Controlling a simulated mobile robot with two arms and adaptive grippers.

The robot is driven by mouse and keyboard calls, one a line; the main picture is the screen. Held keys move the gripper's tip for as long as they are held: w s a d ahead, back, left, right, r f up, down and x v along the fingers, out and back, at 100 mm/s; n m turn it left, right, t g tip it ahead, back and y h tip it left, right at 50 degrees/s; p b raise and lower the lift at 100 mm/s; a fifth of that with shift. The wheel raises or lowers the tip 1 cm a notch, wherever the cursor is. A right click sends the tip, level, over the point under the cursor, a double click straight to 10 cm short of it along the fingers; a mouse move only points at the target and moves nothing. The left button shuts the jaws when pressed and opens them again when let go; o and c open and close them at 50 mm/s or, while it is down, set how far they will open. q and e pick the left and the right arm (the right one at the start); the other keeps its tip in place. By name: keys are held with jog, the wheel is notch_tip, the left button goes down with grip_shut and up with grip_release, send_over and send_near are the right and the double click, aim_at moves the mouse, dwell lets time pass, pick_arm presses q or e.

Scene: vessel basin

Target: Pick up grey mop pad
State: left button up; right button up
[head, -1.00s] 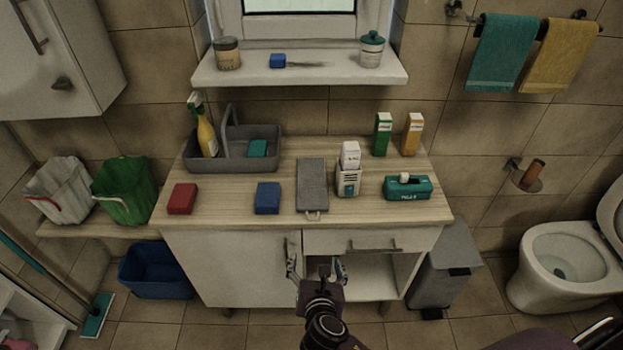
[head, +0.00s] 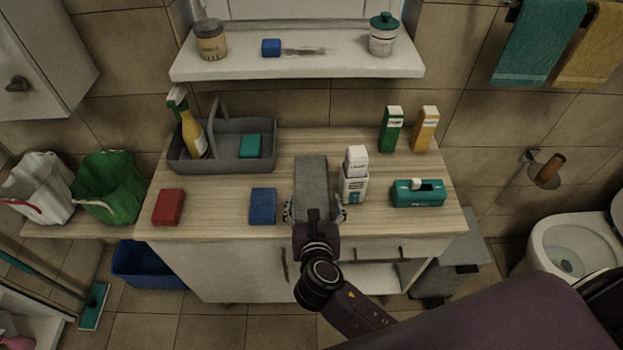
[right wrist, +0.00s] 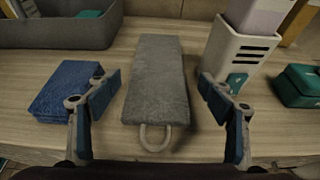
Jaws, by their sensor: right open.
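The grey mop pad (head: 312,174) lies flat on the wooden counter, its long side pointing away from me. In the right wrist view the grey mop pad (right wrist: 157,82) shows a small loop at its near end. My right gripper (head: 315,208) is over the near end of the pad. In the right wrist view my right gripper (right wrist: 160,84) is open, with one finger on each side of the pad and gaps between. Nothing is held. My left gripper is not in view.
A blue sponge (head: 263,206) lies left of the pad. A white holder (head: 353,186) with a pale box (head: 356,160) stands close on the right. A teal box (head: 417,194) is farther right. A grey caddy (head: 222,160) stands behind left. The counter (head: 215,212) has bare room at front left.

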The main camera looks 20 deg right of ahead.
aim_at(312, 188)
jog(key=shift+x, duration=0.8)
jog(key=p+x, duration=0.1)
jog(key=x, duration=0.3)
jog(key=shift+w+a+f, duration=0.1)
jog(key=shift+a+f, duration=0.05)
jog(key=shift+f, duration=0.05)
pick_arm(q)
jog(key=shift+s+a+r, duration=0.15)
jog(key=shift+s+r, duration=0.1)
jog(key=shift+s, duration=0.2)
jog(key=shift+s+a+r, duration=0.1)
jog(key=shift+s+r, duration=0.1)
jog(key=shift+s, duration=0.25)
pick_arm(e)
jog(key=c, duration=0.9)
